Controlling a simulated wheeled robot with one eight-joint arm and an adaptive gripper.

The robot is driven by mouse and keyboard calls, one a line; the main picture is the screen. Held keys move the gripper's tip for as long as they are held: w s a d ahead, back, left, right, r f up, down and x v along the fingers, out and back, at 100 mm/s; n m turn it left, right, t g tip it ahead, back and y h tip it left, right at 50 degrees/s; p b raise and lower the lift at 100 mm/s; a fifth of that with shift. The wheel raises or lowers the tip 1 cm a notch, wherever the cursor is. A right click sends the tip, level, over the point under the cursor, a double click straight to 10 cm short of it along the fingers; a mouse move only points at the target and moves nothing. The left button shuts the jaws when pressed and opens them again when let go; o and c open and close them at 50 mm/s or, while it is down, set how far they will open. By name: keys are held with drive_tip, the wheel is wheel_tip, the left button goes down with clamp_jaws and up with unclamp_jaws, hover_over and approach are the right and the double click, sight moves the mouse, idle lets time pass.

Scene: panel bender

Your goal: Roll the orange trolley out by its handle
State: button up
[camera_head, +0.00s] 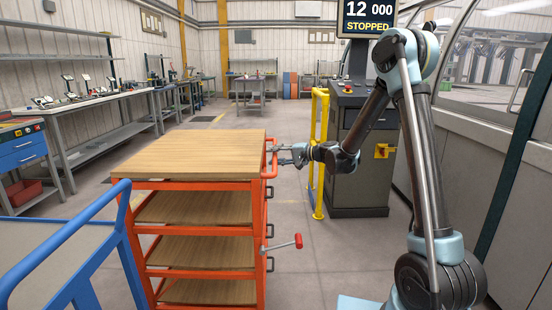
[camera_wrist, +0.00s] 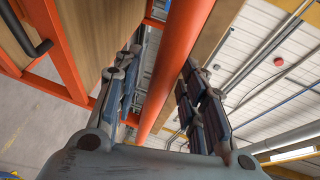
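The orange trolley (camera_head: 258,215) stands left of centre in the head view, with wooden shelves in an orange frame. Its orange handle (camera_head: 272,165) is on the right side near the top. My gripper (camera_head: 283,155) reaches in from the right at the handle. In the wrist view, the handle bar (camera_wrist: 178,62) runs between the two fingers of my gripper (camera_wrist: 163,95). The fingers are open around the bar, with a visible gap on the left finger's side. A lever with a red grip (camera_head: 298,241) sticks out lower on the trolley's right side.
A blue cart (camera_head: 70,250) stands close at the front left. A yellow guard rail (camera_head: 319,150) and a dark control console (camera_head: 362,150) stand right of the trolley. Workbenches (camera_head: 105,120) line the left wall. Floor behind the trolley is clear.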

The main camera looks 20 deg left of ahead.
clamp_jaws()
drive_tip(key=d, duration=0.2)
drive_tip(key=shift+w+d, duration=0.3)
unclamp_jaws()
drive_tip(key=shift+d, duration=0.1)
drive_tip(key=s+d+r, duration=0.1)
drive_tip(key=d+r, duration=0.1)
drive_tip(key=d, duration=0.9)
drive_tip(key=shift+d, duration=0.25)
